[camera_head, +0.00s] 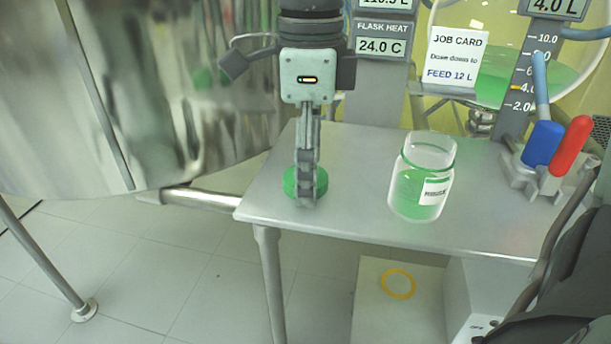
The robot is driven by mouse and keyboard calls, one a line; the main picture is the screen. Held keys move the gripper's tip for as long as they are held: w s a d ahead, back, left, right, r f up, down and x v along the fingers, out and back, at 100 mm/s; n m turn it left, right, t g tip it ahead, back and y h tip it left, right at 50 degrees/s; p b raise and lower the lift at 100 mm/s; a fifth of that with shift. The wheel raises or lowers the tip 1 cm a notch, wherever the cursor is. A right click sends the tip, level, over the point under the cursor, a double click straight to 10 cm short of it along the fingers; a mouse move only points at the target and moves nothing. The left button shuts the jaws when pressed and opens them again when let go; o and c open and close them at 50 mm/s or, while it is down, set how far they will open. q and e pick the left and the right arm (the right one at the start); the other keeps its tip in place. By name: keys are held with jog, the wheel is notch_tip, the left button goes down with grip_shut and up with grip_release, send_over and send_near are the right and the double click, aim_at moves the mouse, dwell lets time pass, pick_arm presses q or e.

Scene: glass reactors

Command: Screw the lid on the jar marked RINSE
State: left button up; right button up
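The clear glass jar (407,190) stands upright and open on the grey table, with green contents and a white label whose small word I cannot read clearly. A green lid (291,184) is at the table's left part, apart from the jar. My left gripper (306,189) points straight down at the lid, seen edge-on. Its near finger covers the lid's middle and hides the far finger, so its grip cannot be judged. Dark parts at the lower right edge seem to be my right arm; its gripper fingers are not visible.
The grey table (345,185) has free room between lid and jar. A holder with blue (543,143) and red (571,146) handles stands at its right. A job card (457,60) and displays are behind. A large shiny metal vessel (160,90) is at the left.

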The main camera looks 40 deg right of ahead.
jog(key=c, duration=0.7)
jog(key=shift+o, duration=0.2)
jog(key=shift+r, duration=0.1)
jog(key=shift+r, duration=0.2)
notch_tip(320, 180, up, 4)
jog(key=shift+w+f, duration=0.1)
pick_arm(q)
jog(key=shift+s+a+f+g+y+p, duration=0.3)
jog(key=shift+s+a+f+g+y, duration=0.4)
jog(key=shift+s+a+f, duration=0.4)
pick_arm(e)
jog(key=s+a+r, duration=0.5)
jog(key=a+r, duration=0.1)
jog(key=a, duration=0.4)
jog(key=shift+s+a+r, duration=0.15)
jog(key=shift+a+r, duration=0.15)
pick_arm(q)
jog(key=shift+w+a, duration=0.1)
